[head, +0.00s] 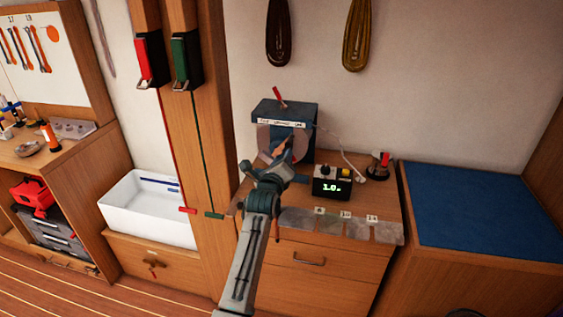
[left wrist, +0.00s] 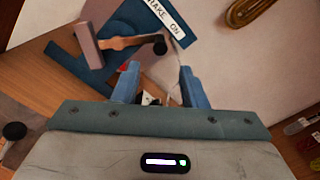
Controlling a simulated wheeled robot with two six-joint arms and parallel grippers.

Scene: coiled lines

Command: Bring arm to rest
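My left arm reaches up from the bottom of the head view, and its gripper (head: 287,158) is in front of a dark blue machine (head: 304,113) on the wooden cabinet. In the left wrist view the two blue fingers of the gripper (left wrist: 160,86) stand apart with nothing held between them. Beyond them is a wooden crank arm (left wrist: 122,43) with a black knob (left wrist: 159,45), apart from the fingers. A label (left wrist: 165,16) there ends in "RAKE ON". My arm hides part of the machine's front in the head view. My right gripper is not in view.
A black display box (head: 332,183) reading about 1.0 stands right of the gripper. A small red-topped item (head: 379,165) is farther right. A white basin (head: 150,208) is at left, and a blue-topped bench (head: 485,205) is at right. Coiled lines (head: 357,35) hang above.

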